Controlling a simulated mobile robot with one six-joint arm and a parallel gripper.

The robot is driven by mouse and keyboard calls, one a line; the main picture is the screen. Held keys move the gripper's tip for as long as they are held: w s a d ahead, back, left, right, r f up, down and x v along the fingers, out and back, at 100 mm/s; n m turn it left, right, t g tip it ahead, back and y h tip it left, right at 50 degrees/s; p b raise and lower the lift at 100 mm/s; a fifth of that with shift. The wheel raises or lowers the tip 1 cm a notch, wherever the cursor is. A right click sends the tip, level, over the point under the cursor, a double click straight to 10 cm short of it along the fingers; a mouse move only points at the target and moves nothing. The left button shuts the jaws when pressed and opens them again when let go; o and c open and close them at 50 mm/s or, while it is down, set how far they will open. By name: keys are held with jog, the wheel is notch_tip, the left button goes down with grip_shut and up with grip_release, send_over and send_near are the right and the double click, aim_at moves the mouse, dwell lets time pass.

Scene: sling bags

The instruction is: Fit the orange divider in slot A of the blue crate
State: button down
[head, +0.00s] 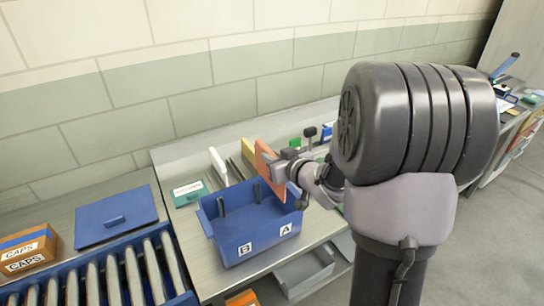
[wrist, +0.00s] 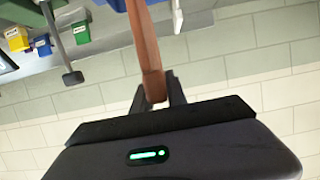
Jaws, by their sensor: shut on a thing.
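The blue crate (head: 248,240) stands on the grey workbench, with the labels B and A on its front wall, B on the left and A on the right. Dark upright slot rails show inside it. The orange divider (head: 266,166) is upright above the crate's right, label A side. My gripper (head: 284,168) is shut on the divider's edge. In the wrist view the divider (wrist: 145,45) runs up from between the fingers of my gripper (wrist: 158,95). My arm comes in from the right. The divider's lower edge overlaps the crate's inside; I cannot tell whether it sits in a slot.
A white upright thing (head: 218,165) and a green box (head: 188,193) stand left behind the crate. Small green and blue bins (head: 327,132) stand behind my gripper. A roller conveyor (head: 110,275), a blue lid (head: 115,217) and a CAPS box (head: 27,252) are at left. A tiled wall closes the back.

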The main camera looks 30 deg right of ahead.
aim_at(272, 187)
jog(key=shift+f+b, duration=2.75)
jog(key=shift+f, duration=0.2)
notch_tip(272, 187, down, 11)
jog(key=b, duration=1.1)
dwell(2.4)
jog(key=c, duration=1.3)
grip_release()
jog(key=shift+o, duration=0.2)
jog(key=shift+d, duration=0.1)
